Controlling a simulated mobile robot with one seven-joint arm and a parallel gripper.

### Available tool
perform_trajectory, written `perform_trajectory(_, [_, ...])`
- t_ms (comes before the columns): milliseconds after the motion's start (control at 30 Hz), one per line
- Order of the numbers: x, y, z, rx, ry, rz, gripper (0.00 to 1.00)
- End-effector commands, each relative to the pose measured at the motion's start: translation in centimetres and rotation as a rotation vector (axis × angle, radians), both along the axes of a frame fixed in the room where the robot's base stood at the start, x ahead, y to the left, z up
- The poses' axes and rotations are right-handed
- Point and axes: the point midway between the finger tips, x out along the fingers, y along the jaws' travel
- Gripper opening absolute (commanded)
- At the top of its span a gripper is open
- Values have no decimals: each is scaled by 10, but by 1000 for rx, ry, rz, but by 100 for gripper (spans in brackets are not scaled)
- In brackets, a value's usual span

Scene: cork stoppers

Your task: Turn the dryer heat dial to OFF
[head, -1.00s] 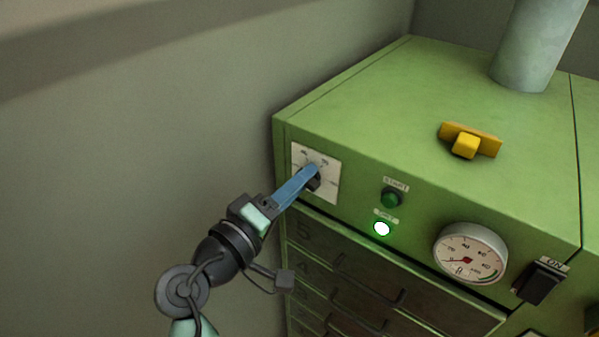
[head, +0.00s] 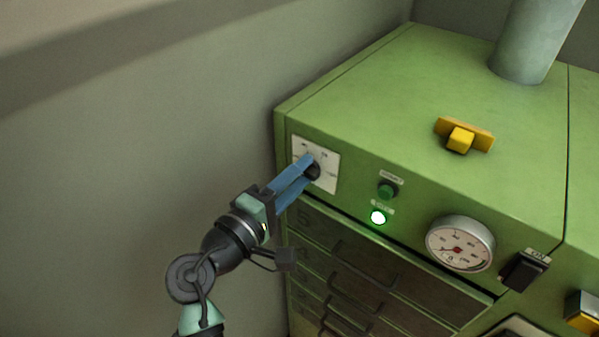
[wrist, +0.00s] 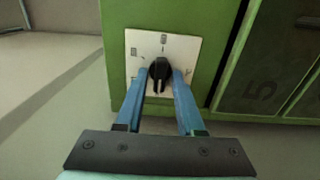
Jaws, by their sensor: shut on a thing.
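The heat dial (head: 313,171) is a black knob on a white plate (head: 329,180) at the left end of the green dryer's front. It also shows in the wrist view (wrist: 160,70), with a light pointer line on it. Marks on the plate are too small to read surely. My gripper (head: 308,168) has two blue fingers, one on each side of the knob, shut on it. In the wrist view the fingertips (wrist: 160,74) flank the knob. The fingers hide part of the knob and plate in the head view.
The green dryer (head: 390,90) carries a green button (head: 387,191), a lit lamp (head: 378,217), a round gauge (head: 460,244) and a black switch (head: 525,269). A yellow handle (head: 462,137) is on top. Drawers (head: 350,240) lie below the dial. A wall stands close on the left.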

Motion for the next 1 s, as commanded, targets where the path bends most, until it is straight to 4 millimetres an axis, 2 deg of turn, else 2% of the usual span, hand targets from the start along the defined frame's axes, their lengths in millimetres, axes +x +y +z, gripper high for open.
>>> perform_trajectory(167, [0,0,-2,0,5,-2,0])
perform_trajectory(200, [0,0,-2,0,5,-2,41])
perform_trajectory(233, [0,0,-2,0,5,-2,46])
perform_trajectory(500, [-1,0,-1,1,1,0,48])
perform_trajectory(633, [-8,6,-2,0,0,1,48])
perform_trajectory(767, [-27,20,-4,1,-1,4,48])
perform_trajectory(1000, [-71,52,-5,1,2,3,48])
